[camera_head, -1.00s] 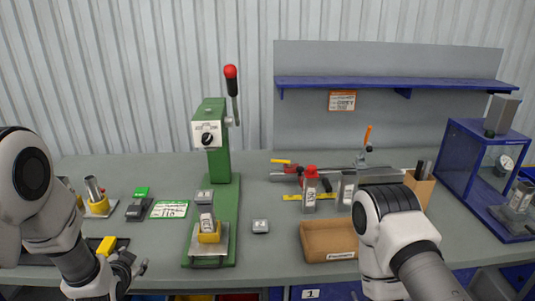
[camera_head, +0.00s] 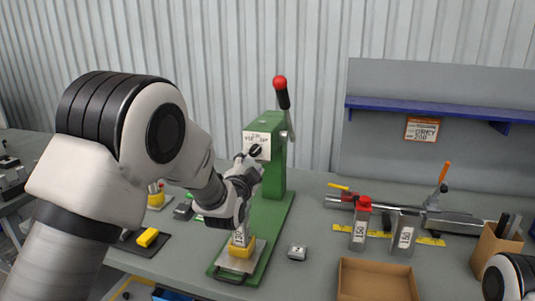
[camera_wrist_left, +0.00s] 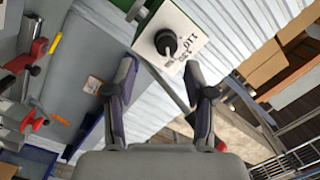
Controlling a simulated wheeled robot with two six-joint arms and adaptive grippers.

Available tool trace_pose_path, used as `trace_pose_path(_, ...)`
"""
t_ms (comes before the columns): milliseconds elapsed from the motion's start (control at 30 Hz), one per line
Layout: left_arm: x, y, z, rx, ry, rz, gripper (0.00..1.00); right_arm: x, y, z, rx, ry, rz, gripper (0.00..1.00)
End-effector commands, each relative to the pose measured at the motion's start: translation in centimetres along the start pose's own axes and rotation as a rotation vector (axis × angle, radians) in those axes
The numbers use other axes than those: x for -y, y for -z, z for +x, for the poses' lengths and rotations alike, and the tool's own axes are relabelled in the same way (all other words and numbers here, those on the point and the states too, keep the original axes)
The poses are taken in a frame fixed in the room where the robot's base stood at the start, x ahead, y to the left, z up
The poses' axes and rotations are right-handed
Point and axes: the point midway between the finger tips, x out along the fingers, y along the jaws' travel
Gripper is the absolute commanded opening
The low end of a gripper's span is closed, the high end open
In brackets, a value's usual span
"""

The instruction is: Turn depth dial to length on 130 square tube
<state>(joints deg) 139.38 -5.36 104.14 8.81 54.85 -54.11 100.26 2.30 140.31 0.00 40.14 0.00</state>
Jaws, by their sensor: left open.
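The depth dial, a black knob (camera_head: 255,150) on a white number plate, sits on the front of the green press (camera_head: 276,160). In the left wrist view the knob (camera_wrist_left: 166,42) lies just beyond and between my fingertips, with numbers such as 110 beside it. I cannot tell for sure which number it points to. My left gripper (camera_head: 247,163) is open in front of the dial, and in its wrist view (camera_wrist_left: 160,69) no touch shows. A square tube (camera_head: 240,235) with a number label stands in the yellow holder on the press base, partly behind my gripper. My right gripper is out of view.
The press lever with its red knob (camera_head: 280,83) rises above the dial. Two labelled tubes (camera_head: 361,231) (camera_head: 404,234), a yellow rule and a clamp stand right. A cardboard tray (camera_head: 375,282) is in front.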

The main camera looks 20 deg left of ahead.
Motion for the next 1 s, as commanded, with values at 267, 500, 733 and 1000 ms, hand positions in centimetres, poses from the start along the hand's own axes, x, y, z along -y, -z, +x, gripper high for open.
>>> trace_pose_path(267, 0.2, 0.1, 5.1, 0.002, -0.002, -0.002, 0.54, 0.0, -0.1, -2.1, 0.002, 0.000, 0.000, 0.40)
trace_pose_path(500, 0.0, -0.1, 7.2, 0.002, -0.001, -0.002, 0.54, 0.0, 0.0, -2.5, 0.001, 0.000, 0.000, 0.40)
trace_pose_path(733, 0.0, -0.1, 7.2, 0.002, -0.002, -0.002, 0.33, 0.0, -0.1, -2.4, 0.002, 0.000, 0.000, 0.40)
trace_pose_path(1000, 0.1, -0.1, 7.2, 0.001, 0.000, -0.003, 0.00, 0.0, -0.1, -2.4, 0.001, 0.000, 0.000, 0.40)
